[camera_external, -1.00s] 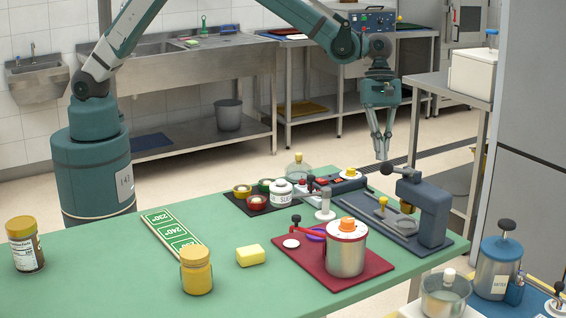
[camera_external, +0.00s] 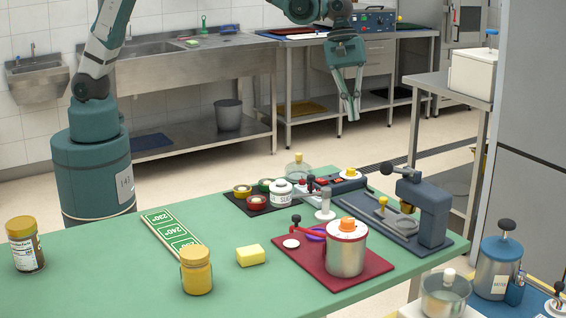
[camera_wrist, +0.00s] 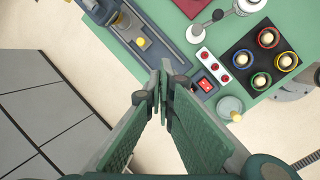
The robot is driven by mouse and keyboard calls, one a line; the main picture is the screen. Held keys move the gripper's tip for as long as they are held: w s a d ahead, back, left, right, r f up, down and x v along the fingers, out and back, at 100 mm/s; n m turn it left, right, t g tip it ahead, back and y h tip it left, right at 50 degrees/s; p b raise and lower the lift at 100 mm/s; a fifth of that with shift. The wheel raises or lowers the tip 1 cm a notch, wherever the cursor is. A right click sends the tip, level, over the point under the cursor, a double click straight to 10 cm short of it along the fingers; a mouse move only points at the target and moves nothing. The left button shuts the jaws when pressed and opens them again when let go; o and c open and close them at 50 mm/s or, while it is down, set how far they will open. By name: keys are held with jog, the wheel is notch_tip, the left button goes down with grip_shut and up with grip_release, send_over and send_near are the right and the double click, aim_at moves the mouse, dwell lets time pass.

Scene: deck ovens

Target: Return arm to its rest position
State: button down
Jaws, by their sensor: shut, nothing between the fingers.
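My gripper (camera_external: 352,108) hangs high above the far edge of the green table (camera_external: 120,255), pointing down, well clear of everything on it. Its fingers are closed together and hold nothing. In the wrist view my gripper (camera_wrist: 160,85) shows its two green fingers meeting near the middle. My arm reaches from its teal base at the left, over the sink area, and its upper part runs out of the top of the external view.
Below stand a dark press (camera_external: 428,210), a steel pot (camera_external: 346,252) on a red mat (camera_external: 300,262), and a dark mat (camera_external: 236,202) with coloured rings and a white jar (camera_external: 281,192). A yellow sponge (camera_external: 251,256) lies nearer. Open floor lies behind the table.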

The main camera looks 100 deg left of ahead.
jog(key=s+a+r+m+t+y+b, duration=0.1)
jog(key=s+r+m, duration=0.4)
jog(key=s, duration=0.7)
jog(key=s+a+r+m+t, duration=0.1)
jog(key=s+r+m, duration=0.35)
jog(key=s, duration=0.75)
jog(key=s+f+m+t, duration=0.1)
jog(key=s+m, duration=0.1)
jog(key=s, duration=0.5)
jog(key=s+a+f+m+t+y, duration=0.1)
jog(key=s+m, duration=0.2)
jog(key=s, duration=0.5)
jog(key=s+f+m+t+b, duration=0.1)
jog(key=s+m, duration=0.2)
jog(key=s, duration=0.5)
jog(key=shift+a+f+y, duration=0.4)
